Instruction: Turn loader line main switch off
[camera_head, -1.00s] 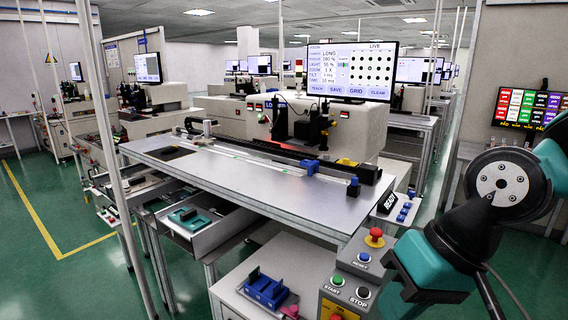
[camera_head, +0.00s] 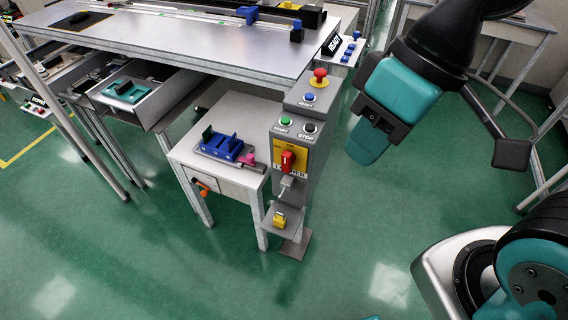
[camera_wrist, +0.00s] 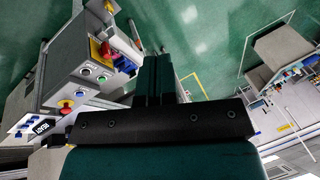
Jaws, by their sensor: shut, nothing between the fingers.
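The main switch is a red rotary handle (camera_head: 288,160) on a yellow plate, on the front of a grey control post (camera_head: 304,125). In the wrist view the red handle (camera_wrist: 106,50) shows at the upper left on its yellow plate. The handle looks upright in the head view; its on or off marking is too small to read. My gripper (camera_head: 362,152) hangs to the right of the post, apart from the switch. In the wrist view my gripper (camera_wrist: 155,60) shows its teal fingers together, with nothing between them.
Above the switch are a green START button (camera_head: 286,121), a black STOP button (camera_head: 310,128), a blue button (camera_head: 309,97) and a red emergency stop (camera_head: 320,74). A side table with a blue holder (camera_head: 222,147) stands left.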

